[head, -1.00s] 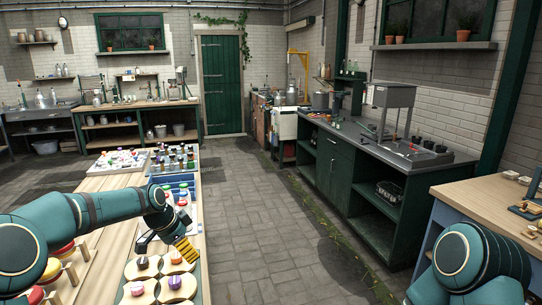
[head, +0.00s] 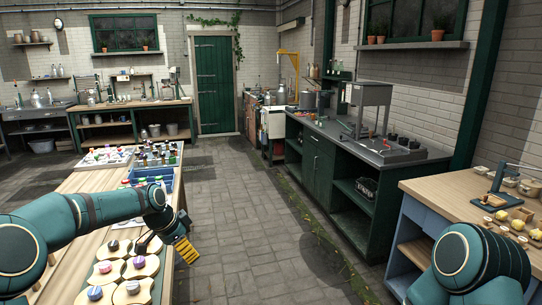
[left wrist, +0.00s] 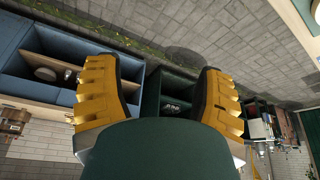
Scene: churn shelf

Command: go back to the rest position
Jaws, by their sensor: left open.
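My left gripper (head: 184,240) shows in the head view beyond the right edge of the wooden table (head: 72,240), with its yellow fingers over the paved floor. In the left wrist view its two yellow fingers (left wrist: 160,100) are spread wide, with nothing between them. My left arm (head: 100,208) reaches in from the left, bent at the elbow. My right arm (head: 475,262) shows only as a teal shoulder or upper link at the lower right of the head view. My right gripper is not in either view.
The table holds round wooden pieces with coloured knobs (head: 134,264), a blue crate (head: 150,176) and a tray of bottles (head: 105,158). A green cabinet (head: 330,185) and a wooden-topped bench (head: 450,197) stand at the right. The paved aisle (head: 240,220) between is clear.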

